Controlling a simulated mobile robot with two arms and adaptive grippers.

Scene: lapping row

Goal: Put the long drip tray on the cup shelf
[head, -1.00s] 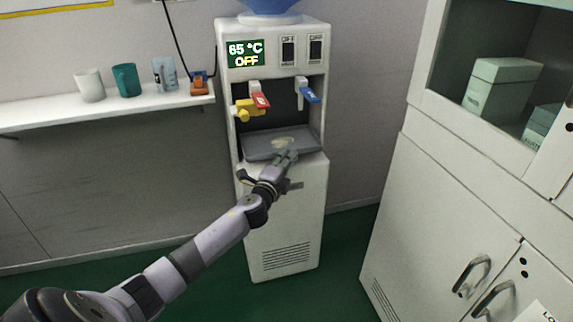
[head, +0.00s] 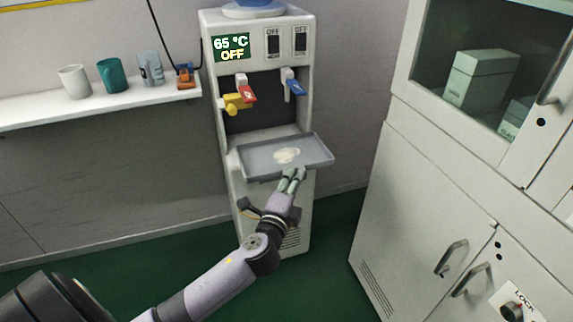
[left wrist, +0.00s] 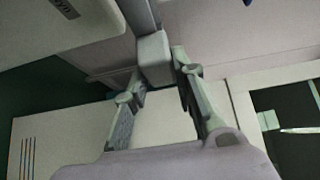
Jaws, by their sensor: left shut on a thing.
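The long drip tray (head: 262,159) is grey and shallow, with a pale wet-looking patch in its middle. In the head view it juts out from the front of the water dispenser (head: 214,110), below the taps, and looks about level. My left gripper (head: 293,177) is shut on its front edge. In the left wrist view the fingers close on a grey block-like part (left wrist: 154,58) of the tray. The cup shelf (head: 130,103) is a white wall shelf at the left, with mugs along its back. My right gripper is not in view.
A white mug (head: 75,82), a teal mug (head: 112,76), a patterned grey-blue cup (head: 150,68) and an orange item (head: 186,76) stand on the shelf. Its front strip is bare. A white cabinet (head: 420,190) stands close on the right.

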